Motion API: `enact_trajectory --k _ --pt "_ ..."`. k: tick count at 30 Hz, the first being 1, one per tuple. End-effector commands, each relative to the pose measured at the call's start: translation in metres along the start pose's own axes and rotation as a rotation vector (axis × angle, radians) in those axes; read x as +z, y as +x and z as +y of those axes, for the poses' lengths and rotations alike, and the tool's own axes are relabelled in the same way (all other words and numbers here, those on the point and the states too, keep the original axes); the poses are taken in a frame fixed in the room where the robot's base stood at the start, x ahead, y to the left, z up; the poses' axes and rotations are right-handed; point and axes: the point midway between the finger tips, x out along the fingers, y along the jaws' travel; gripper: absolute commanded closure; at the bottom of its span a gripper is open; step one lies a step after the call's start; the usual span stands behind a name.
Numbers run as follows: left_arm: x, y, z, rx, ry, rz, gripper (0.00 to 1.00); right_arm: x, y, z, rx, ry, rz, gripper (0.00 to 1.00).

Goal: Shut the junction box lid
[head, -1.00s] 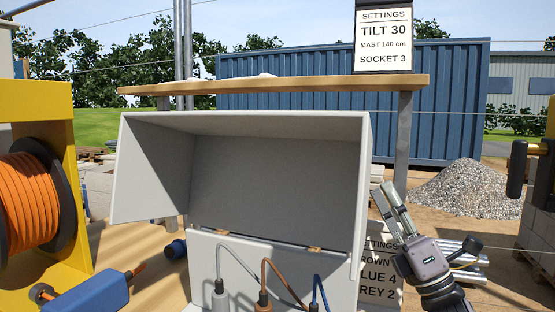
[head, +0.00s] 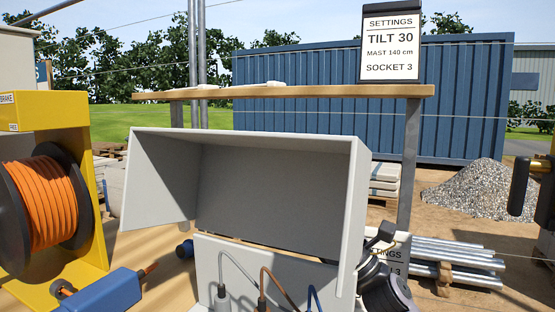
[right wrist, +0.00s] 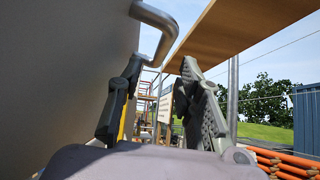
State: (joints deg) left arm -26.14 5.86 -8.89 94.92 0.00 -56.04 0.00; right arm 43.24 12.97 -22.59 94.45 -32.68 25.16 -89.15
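The grey junction box (head: 222,262) stands in front of me with its lid (head: 265,190) open, tipped up and back, hollow side facing me. Grey, brown and blue cables rise at the box's front. My right gripper is behind the lid's right edge in the head view, its fingers hidden there; only part of the wrist (head: 385,290) shows. In the right wrist view the gripper (right wrist: 160,100) is open and empty. A grey panel, apparently the lid's outside (right wrist: 65,75), is close on the left, with a bent metal handle (right wrist: 158,30) above and between the fingers. My left gripper is not in view.
A wooden shelf (head: 300,92) on metal posts runs behind the lid, with a settings sign (head: 390,42) above. An orange cable reel (head: 42,205) in a yellow frame and a blue connector (head: 105,290) are at left. Metal pipes (head: 455,255) lie at right.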

Motion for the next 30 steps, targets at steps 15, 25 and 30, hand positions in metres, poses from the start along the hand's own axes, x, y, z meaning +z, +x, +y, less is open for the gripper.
enact_trajectory --k 15,25,30 --pt "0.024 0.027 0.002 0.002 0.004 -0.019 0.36 0.000 0.072 0.000 -0.001 0.002 0.000 0.67" --pt "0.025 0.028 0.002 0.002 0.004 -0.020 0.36 0.000 0.073 0.000 -0.001 0.001 0.000 0.70" --pt "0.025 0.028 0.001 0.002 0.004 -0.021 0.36 0.000 0.072 0.000 -0.001 0.001 0.000 0.82"
